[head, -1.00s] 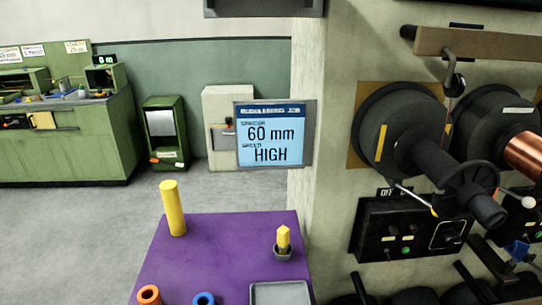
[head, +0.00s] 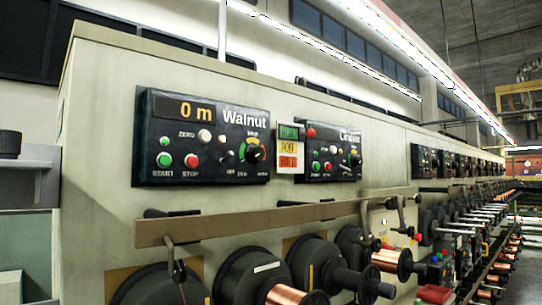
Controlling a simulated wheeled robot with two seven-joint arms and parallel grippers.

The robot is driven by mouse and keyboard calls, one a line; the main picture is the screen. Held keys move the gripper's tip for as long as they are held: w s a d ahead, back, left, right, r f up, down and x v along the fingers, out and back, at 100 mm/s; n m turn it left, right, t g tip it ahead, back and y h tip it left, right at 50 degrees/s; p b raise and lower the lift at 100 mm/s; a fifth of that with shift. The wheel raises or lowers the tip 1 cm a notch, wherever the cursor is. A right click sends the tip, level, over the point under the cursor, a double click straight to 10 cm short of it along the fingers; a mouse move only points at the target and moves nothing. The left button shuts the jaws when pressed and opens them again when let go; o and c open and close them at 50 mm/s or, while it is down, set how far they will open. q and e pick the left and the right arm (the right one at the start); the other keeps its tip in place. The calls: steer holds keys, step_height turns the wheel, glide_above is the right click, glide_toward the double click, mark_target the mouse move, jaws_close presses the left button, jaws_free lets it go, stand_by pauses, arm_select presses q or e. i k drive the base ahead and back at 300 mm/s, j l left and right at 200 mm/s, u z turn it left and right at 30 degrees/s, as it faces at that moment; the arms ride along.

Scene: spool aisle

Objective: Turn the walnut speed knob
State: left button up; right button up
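The Walnut control panel (head: 184,178) is a black box on the upper face of the pale machine, left of centre. Its display reads "0 m". The walnut speed knob (head: 257,153) is the round dark knob with an orange-yellow pointer at the panel's right side. Its pointer direction and the small scale words are too small to read surely. Left of it are a small dark switch (head: 228,156), a red STOP button (head: 192,161), a green START button (head: 164,160) and a white ZERO button (head: 204,136). Neither of my grippers is in view.
A similar panel, seemingly labelled Linden (head: 340,168), sits to the right, past a green, yellow and red sign (head: 289,147). A brown bar (head: 225,227) and large black spools (head: 250,275) jut out below the panels. More panels and spools recede to the right.

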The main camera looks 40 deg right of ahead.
mark_target(254, 154)
steer(key=l+u, duration=0.1)
steer(key=l, duration=0.35)
steer(key=k+l, duration=0.15)
steer(key=l, duration=0.3)
steer(key=l+u, duration=0.15)
steer(key=l, duration=0.3)
steer(key=k+l, duration=0.15)
steer(key=l, duration=0.3)
steer(key=k+l+u, duration=0.15)
steer(key=l, duration=0.3)
steer(key=l+u, duration=0.1)
steer(key=l, duration=0.35)
steer(key=k+l, duration=0.2)
steer(key=l, duration=0.2)
steer(key=k+l+u, duration=0.15)
steer(key=l, duration=0.3)
